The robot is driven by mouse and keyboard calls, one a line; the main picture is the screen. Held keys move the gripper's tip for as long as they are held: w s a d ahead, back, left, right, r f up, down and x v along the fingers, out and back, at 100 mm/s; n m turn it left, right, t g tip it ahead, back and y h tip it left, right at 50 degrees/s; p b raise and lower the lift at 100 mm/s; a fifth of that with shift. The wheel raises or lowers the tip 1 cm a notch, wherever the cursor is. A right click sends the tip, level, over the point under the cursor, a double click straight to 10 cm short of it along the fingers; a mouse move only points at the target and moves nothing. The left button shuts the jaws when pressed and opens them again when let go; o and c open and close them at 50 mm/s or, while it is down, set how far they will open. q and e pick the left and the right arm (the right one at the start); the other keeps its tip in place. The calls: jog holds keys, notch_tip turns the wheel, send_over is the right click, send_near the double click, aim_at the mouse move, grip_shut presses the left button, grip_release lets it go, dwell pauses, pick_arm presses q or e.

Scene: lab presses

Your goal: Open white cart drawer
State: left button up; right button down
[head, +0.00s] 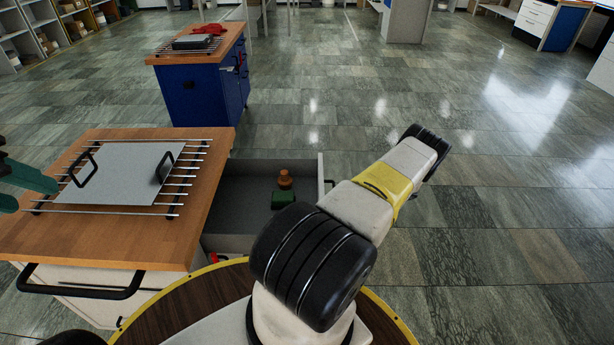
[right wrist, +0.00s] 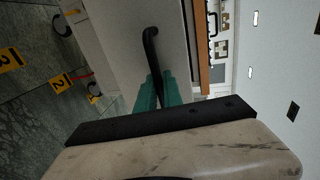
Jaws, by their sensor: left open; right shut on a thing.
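The white cart (head: 75,305) stands at the left in the head view, under a wooden top (head: 205,200). Its drawer (head: 235,190) stands out to the right, open, with a green block (head: 283,200) and a brown knob-like piece (head: 285,178) inside. Part of the drawer's black handle (head: 330,184) shows at its front. In the right wrist view, my right gripper's teal fingers (right wrist: 156,95) are shut on the black handle (right wrist: 151,45). My right arm hides this gripper in the head view. My left gripper (head: 48,184) is open at the left edge, above the wooden top.
A metal rack with a grey plate (head: 120,175) and black handles lies on the cart top. A blue cart (head: 190,95) stands behind it. The tiled floor to the right is clear. A second black handle (head: 85,292) sticks out at the cart's near side.

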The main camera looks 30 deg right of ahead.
jog(key=c, duration=1.8)
grip_release()
jog(key=shift+d, duration=0.1)
jog(key=v, duration=0.7)
jog(key=shift+s+d, duration=0.2)
jog(key=shift+s, duration=0.05)
jog(key=shift+r, duration=0.1)
